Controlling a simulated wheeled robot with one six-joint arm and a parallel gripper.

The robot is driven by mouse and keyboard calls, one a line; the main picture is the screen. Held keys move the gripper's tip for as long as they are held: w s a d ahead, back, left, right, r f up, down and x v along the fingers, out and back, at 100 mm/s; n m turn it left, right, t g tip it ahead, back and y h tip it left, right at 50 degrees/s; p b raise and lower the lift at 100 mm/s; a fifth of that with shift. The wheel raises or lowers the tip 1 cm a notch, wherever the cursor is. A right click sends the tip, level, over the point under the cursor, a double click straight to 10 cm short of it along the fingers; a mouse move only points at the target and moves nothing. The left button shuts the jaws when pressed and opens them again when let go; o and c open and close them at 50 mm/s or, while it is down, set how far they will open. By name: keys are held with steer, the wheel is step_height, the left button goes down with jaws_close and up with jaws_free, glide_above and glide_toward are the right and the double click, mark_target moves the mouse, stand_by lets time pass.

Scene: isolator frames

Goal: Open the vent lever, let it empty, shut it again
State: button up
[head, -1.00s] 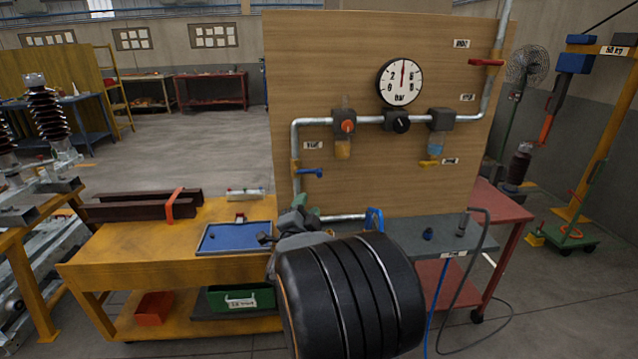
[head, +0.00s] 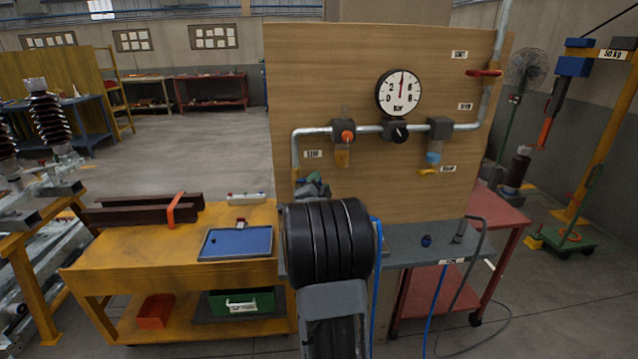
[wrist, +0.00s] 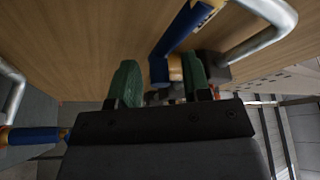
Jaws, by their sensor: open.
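A pressure gauge (head: 400,93) on the wooden panel has its red needle pointing about straight up. A pipe with fittings runs below it. My gripper (head: 312,184) is raised in front of the pipe's left downpipe and hides the blue lever there in the head view. In the wrist view, my gripper (wrist: 160,84) is open, with green fingers apart. The blue lever (wrist: 183,36) reaches down between them, close to a brass fitting (wrist: 175,68). I cannot tell whether a finger touches it. A yellow lever (head: 427,171) sits under the right fitting. The small labels are unreadable.
A red handle (head: 484,73) is on the upper right pipe. A blue tray (head: 236,243) lies on the yellow bench (head: 130,245) at left. A grey shelf (head: 445,240) and hoses are at right. My arm hides the space below the downpipe.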

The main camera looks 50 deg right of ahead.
steer(key=shift+c, duration=0.3)
jaws_close()
stand_by(0.3)
